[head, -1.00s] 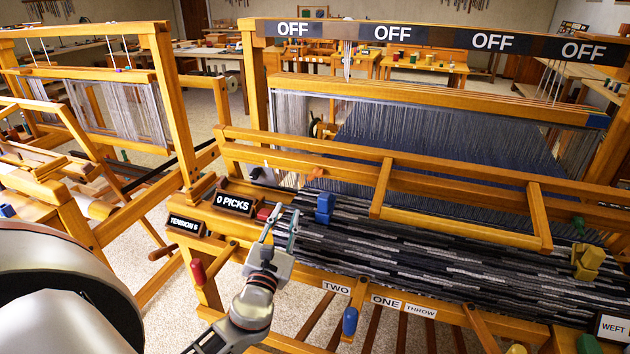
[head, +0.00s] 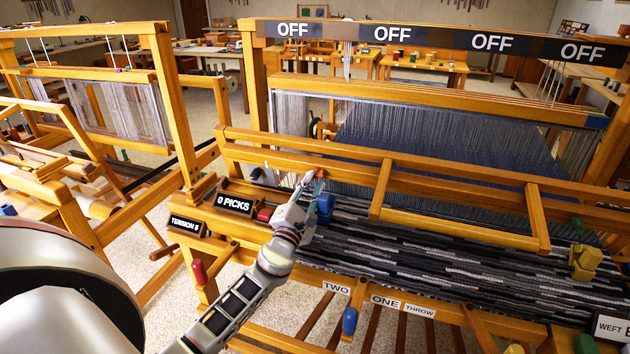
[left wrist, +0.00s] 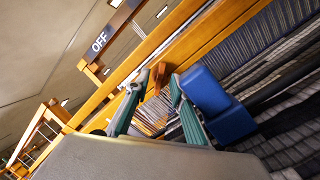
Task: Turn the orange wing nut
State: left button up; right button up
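The orange wing nut (head: 319,173) is small and sits by the loom's wooden rail, just beyond my left gripper's tips. In the left wrist view an orange-brown piece (left wrist: 156,80), which looks like the wing nut, shows between the fingertips. My left gripper (head: 311,184) reaches up over the cloth's left end with its fingers apart. In the left wrist view the open gripper (left wrist: 158,88) has one finger on each side of that piece. I cannot tell whether either finger touches it. My right gripper is not in view.
A blue block (head: 325,208) stands close to the right of my left gripper; it is beside the right finger in the left wrist view (left wrist: 220,105). A wooden rail (head: 350,168) crosses just behind. The "0 PICKS" sign (head: 234,203) and a red block (head: 265,213) are at left.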

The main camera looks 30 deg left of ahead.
pick_arm(q)
jog(key=shift+x, duration=0.9)
grip_shut()
